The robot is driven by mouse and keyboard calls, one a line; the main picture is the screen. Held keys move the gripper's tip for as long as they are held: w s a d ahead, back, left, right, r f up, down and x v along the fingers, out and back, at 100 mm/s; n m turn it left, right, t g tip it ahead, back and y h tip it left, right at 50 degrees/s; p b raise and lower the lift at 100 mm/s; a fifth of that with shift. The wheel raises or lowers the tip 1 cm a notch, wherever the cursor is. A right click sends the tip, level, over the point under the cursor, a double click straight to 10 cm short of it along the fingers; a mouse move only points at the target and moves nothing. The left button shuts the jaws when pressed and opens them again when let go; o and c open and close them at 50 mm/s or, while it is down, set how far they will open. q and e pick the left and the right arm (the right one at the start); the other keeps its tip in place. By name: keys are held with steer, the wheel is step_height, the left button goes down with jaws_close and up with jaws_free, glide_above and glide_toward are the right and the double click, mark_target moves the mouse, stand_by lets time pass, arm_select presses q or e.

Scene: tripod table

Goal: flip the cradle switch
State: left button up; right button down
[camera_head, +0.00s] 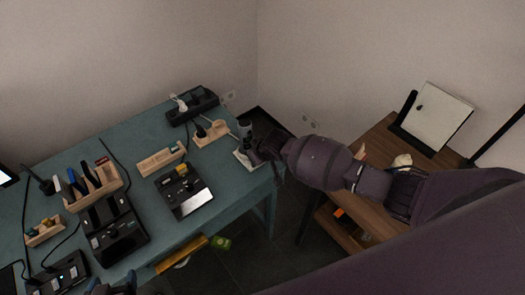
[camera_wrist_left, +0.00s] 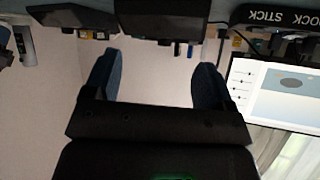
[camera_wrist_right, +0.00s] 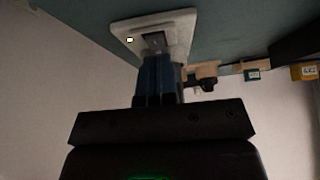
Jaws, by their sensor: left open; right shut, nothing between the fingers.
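A white plate with a small black switch (camera_wrist_right: 155,40) and a lit spot shows in the right wrist view. In the head view the pale plate (camera_head: 243,160) sits at the table's right edge, partly covered by my right gripper. My right gripper (camera_head: 262,150) is shut and empty; its blue fingertips (camera_wrist_right: 158,62) are right at the switch in the right wrist view. I cannot tell whether they touch it. My left gripper (camera_head: 112,284) is open and empty at the bottom edge of the head view; its fingers (camera_wrist_left: 153,75) are apart in the left wrist view.
The teal table (camera_head: 140,130) holds a black dock (camera_head: 115,230), a device with a bright panel (camera_head: 190,200), a wooden tool rack (camera_head: 97,188) and a power strip (camera_head: 192,107). A brown side table (camera_head: 385,145) stands at the right. A screen (camera_wrist_left: 275,95) shows in the left wrist view.

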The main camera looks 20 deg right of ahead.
steer(key=shift+r+p, duration=0.7)
steer(key=shift+r, duration=0.15)
step_height(320, 180, up, 2)
steer(key=shift+w+r+p, duration=0.1)
steer(key=shift+w+p, duration=0.05)
steer(key=shift+p, duration=0.7)
steer(key=shift+s+d+r, duration=0.15)
steer(key=shift+s+r, duration=0.5)
steer(key=shift+s, duration=0.15)
arm_select(q)
steer(key=shift+a+v, duration=0.2)
steer(key=shift+v, duration=1.1)
arm_select(e)
steer(key=s+f+v, duration=0.1)
steer(key=v, duration=0.7)
steer(key=shift+d, duration=0.3)
steer(key=shift+r, duration=0.1)
